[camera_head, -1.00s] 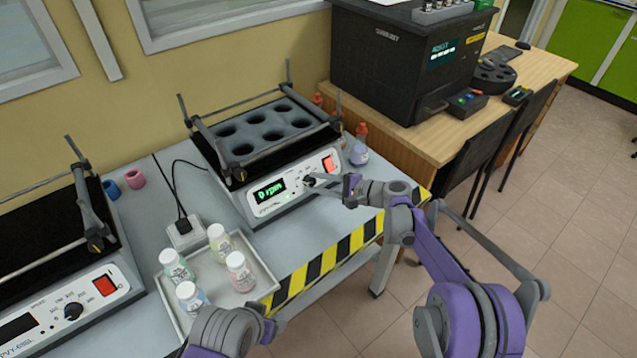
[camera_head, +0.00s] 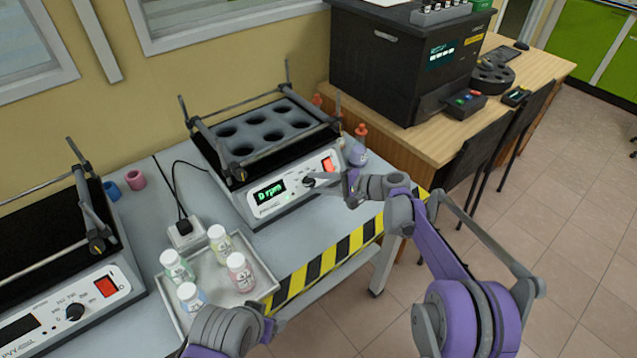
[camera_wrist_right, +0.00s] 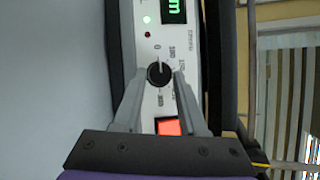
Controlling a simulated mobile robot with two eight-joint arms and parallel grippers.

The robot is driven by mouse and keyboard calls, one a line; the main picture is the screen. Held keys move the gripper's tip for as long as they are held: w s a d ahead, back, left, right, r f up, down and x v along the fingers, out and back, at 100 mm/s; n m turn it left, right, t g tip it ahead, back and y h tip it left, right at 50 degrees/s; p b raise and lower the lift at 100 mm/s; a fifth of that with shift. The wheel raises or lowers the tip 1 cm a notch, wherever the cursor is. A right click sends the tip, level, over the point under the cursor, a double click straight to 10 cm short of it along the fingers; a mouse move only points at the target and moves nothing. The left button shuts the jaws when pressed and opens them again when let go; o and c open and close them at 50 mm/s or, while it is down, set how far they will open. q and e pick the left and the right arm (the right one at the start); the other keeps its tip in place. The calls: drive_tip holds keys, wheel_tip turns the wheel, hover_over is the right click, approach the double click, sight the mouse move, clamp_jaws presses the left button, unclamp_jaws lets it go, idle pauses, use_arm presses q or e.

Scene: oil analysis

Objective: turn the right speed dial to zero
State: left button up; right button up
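The right shaker (camera_head: 283,203) stands on the grey bench, and its green display (camera_head: 269,192) reads 0 rpm. Its black speed dial (camera_head: 308,183) is on the front panel, left of a lit red switch (camera_head: 328,164). In the right wrist view the dial (camera_wrist_right: 159,74) has its white pointer mark toward the printed 0. My right gripper (camera_head: 322,178) is at the panel. In the wrist view its two fingers (camera_wrist_right: 160,80) stand apart on either side of the dial, very close to it. Only a joint of my left arm shows; its gripper is out of view.
A tray (camera_head: 259,271) with several capped bottles sits left of the right shaker. A second shaker (camera_head: 68,315) with its own dial stands at the far left. A small bottle (camera_head: 359,149) stands by the right shaker's right end. A black machine (camera_head: 395,70) stands behind.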

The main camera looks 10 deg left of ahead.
drive_tip(key=o, duration=0.3)
drive_tip(key=shift+o, duration=0.2)
drive_tip(key=v, duration=1)
drive_tip(key=shift+d, duration=0.35)
drive_tip(key=shift+r, duration=0.1)
drive_tip(key=s+d+r+n+t+h+p, duration=0.1)
drive_tip(key=s+d+h+p, duration=0.3)
drive_tip(key=s+d, duration=0.4)
drive_tip(key=s+d+r+n+t+h+p, duration=0.1)
drive_tip(key=s+d, duration=0.6)
drive_tip(key=s, duration=0.8)
drive_tip(key=s+d+r+n+h+p, duration=0.3)
drive_tip(key=s+d+r+h+p, duration=0.2)
drive_tip(key=s+d+h, duration=0.3)
drive_tip(key=s+h+p, duration=0.1)
drive_tip(key=s, duration=0.2)
drive_tip(key=shift+s+d+r+n+t+p, duration=0.25)
drive_tip(key=shift+s+d+n+t+p, duration=0.05)
drive_tip(key=shift+s+t, duration=0.1)
